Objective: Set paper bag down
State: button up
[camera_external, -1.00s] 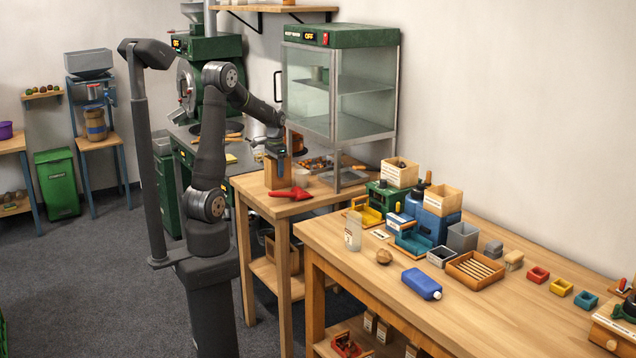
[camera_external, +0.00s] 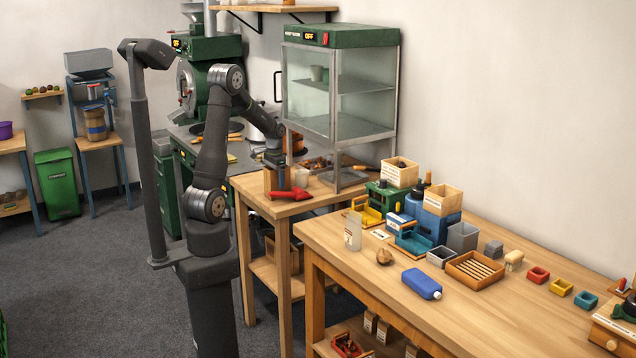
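My gripper (camera_external: 275,161) points down at a brown, upright, box-like thing (camera_external: 269,183) on the small wooden table. Its fingers are dark and small, and I cannot tell whether they are open or shut on anything. I cannot tell whether the brown thing is a paper bag or a wooden holder, as my gripper covers its top.
A glass warming cabinet (camera_external: 361,110) stands just behind. The front table (camera_external: 330,246) holds a blue bottle (camera_external: 421,284) and several small boxes.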

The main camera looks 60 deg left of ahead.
notch_tip(320, 180, up, 11)
jog(key=shift+o, duration=0.5)
jog(key=shift+r, duration=0.7)
